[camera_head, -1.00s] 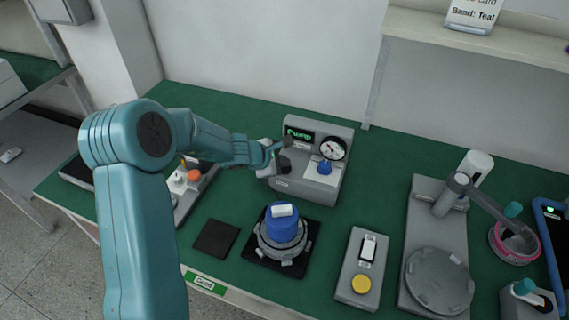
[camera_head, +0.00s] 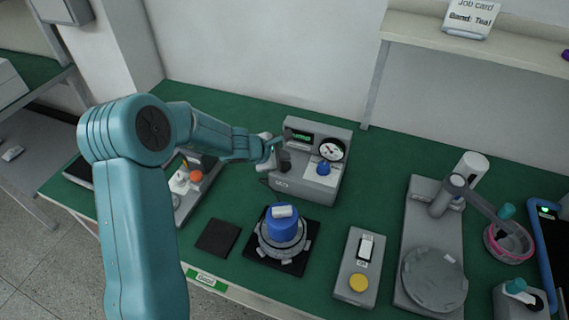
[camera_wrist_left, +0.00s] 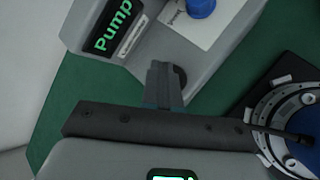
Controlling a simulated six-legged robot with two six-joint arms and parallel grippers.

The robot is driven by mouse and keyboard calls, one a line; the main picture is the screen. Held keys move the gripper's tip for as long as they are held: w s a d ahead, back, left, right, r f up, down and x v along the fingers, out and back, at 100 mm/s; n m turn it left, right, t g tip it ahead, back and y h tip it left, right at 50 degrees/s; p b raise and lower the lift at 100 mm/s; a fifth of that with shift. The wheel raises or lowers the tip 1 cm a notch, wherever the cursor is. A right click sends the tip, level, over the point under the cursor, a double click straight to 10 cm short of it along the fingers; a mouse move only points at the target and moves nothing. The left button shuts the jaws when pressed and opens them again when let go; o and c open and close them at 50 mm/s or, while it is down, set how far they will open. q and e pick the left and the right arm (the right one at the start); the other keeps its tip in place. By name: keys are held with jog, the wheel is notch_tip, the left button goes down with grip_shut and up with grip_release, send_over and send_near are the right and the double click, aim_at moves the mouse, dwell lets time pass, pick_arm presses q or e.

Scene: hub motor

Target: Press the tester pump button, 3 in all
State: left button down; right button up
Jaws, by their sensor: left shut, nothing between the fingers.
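The grey tester (camera_head: 310,190) stands at the back of the green bench, with a lit green display (camera_head: 299,135), a round gauge (camera_head: 332,149) and a blue knob (camera_head: 323,168). In the left wrist view the display (camera_wrist_left: 112,27) reads "Pump". My left gripper (camera_head: 284,160) is shut and empty at the left part of the tester's front. In the wrist view its closed fingers (camera_wrist_left: 164,84) cover part of a dark round button (camera_wrist_left: 181,76) on the tester. I cannot tell whether they touch it. My right gripper is not in view.
A blue-topped hub motor (camera_head: 282,228) sits on a black mat in front of the tester. A switch box with a yellow button (camera_head: 358,283) stands to its right. A grey fixture with an arm (camera_head: 435,225) is further right. A dark pad (camera_head: 217,237) lies left of the motor.

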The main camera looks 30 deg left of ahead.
aim_at(283, 167)
pick_arm(q)
notch_tip(283, 167, up, 5)
jog(key=p, duration=0.4)
dwell(2.4)
jog(key=shift+d+n, duration=0.15)
jog(key=shift+n, duration=0.75)
jog(key=shift+s+r, duration=0.1)
notch_tip(283, 167, up, 4)
jog(key=m+b, duration=0.1)
jog(key=b, duration=0.3)
jog(key=shift+f+m, duration=0.2)
jog(key=shift+m, duration=0.2)
